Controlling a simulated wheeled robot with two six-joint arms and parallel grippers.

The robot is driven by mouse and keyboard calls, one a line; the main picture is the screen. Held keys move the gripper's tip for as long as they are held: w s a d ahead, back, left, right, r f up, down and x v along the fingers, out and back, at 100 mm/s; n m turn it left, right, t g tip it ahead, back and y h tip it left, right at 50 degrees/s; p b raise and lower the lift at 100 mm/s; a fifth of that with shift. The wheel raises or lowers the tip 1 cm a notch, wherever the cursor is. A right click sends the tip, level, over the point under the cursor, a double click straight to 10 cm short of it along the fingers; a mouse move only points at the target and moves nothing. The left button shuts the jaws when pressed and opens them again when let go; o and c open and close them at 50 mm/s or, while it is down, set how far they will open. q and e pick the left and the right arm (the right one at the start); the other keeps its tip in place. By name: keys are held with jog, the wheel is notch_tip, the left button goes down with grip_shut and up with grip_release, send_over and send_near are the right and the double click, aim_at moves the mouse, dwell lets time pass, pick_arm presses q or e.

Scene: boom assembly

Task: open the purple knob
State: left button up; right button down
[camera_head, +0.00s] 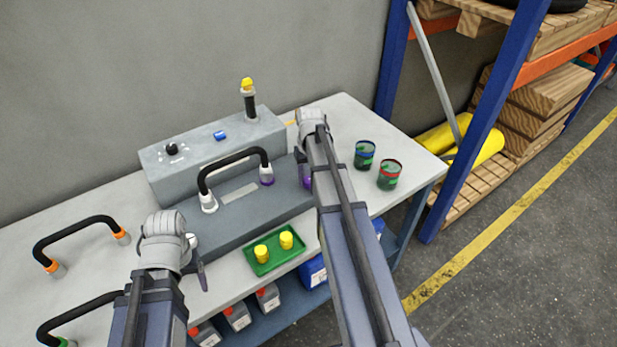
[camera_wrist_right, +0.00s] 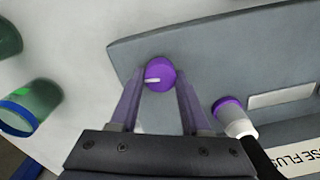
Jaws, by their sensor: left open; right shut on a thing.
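The purple knob (camera_wrist_right: 166,67) with a white mark is on the sloped face of the grey box, near its edge, in the right wrist view. In the head view only a sliver of the purple knob (camera_head: 308,182) shows beside my right arm. My right gripper (camera_wrist_right: 158,85) is shut on the knob, with one finger on each side of it. My left gripper (camera_head: 199,262) is open and empty, low in front of the grey box's left end.
A black hose (camera_head: 236,157) arches over the grey box (camera_head: 232,213); its purple-collared end (camera_wrist_right: 229,112) is close to the knob. A green tray (camera_head: 274,250) with yellow caps lies in front. Two dark green cups (camera_head: 389,175) stand at the right. Black handle-like hoses (camera_head: 75,228) lie left.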

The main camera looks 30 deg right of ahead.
aim_at(309, 179)
dwell(0.4)
jog(key=shift+c, duration=1.8)
grip_release()
pick_arm(q)
jog(key=shift+r, duration=0.1)
pick_arm(e)
notch_tip(309, 179, up, 8)
jog(key=p, duration=0.8)
pick_arm(q)
notch_tip(309, 179, up, 8)
jog(key=shift+f, duration=0.2)
pick_arm(e)
jog(key=shift+f, duration=0.1)
